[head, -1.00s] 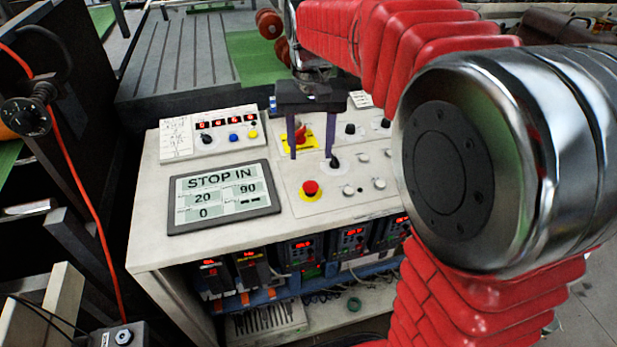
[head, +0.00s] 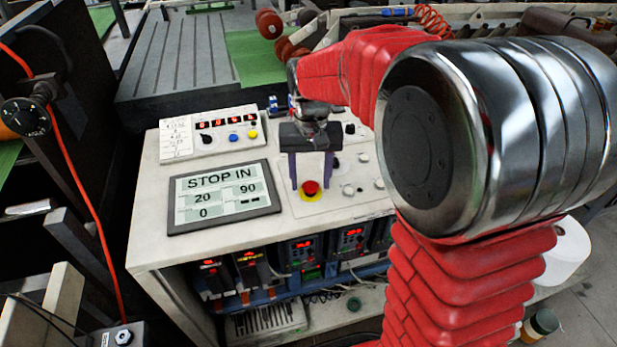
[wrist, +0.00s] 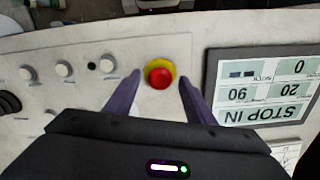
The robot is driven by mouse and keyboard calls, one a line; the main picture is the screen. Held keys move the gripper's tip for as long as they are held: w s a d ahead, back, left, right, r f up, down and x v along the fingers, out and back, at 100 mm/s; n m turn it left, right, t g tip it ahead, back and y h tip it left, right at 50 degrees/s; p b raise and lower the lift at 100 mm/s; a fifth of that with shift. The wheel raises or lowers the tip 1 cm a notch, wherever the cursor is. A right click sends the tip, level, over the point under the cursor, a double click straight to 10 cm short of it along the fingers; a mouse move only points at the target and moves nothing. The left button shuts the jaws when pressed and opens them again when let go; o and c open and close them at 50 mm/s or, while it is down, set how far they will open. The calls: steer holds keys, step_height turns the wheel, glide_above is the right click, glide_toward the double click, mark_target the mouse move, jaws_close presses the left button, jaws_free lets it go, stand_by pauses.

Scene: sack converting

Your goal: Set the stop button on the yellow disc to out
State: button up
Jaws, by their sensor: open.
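The stop button (head: 310,187) is a red mushroom head on a yellow disc (head: 309,197) near the front edge of the white console top. In the wrist view the red button (wrist: 160,77) sits on its yellow disc (wrist: 161,65), between my two finger tips. My gripper (head: 310,184) is open, with its purple fingers on either side of the button and apart from it. Whether the fingertips are level with the button or above it, I cannot tell. The display (head: 223,196) reads STOP IN, with 20, 90 and 0 below.
Knobs (wrist: 64,69) stand beside the button on the console. A panel (head: 210,133) with red digits and coloured buttons is at the back left. Powered units (head: 302,247) sit on the shelf under the top. My red-sleeved arm covers the console's right side.

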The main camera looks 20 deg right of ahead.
mark_target(310, 184)
steer(key=shift+c, duration=0.7)
jaws_close()
steer(key=shift+r, duration=0.55)
steer(key=shift+o, duration=0.7)
jaws_free()
steer(key=shift+r, duration=0.1)
step_height(310, 184, up, 14)
steer(key=shift+f, duration=0.25)
steer(key=shift+w, duration=0.1)
